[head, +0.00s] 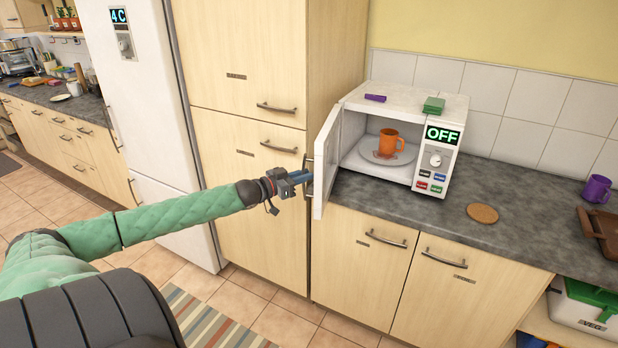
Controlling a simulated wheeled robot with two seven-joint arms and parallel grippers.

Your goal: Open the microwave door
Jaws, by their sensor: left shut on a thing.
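The white microwave (406,135) stands on the grey counter against the tiled wall. Its door (325,165) is swung open to the left, nearly square to the front. An orange mug (389,143) stands inside on the turntable plate (385,158). The display at the right of its front reads OFF. My left gripper (304,178) is at the outer side of the door, shut on the door handle (309,165); its fingers partly hide the handle. My right gripper is not in view.
A purple item (375,98) and green pads (433,106) lie on top of the microwave. A cork coaster (482,213), a purple mug (597,189) and a brown tray (599,234) are on the counter to the right. A tall cabinet (250,70) stands close left of the door.

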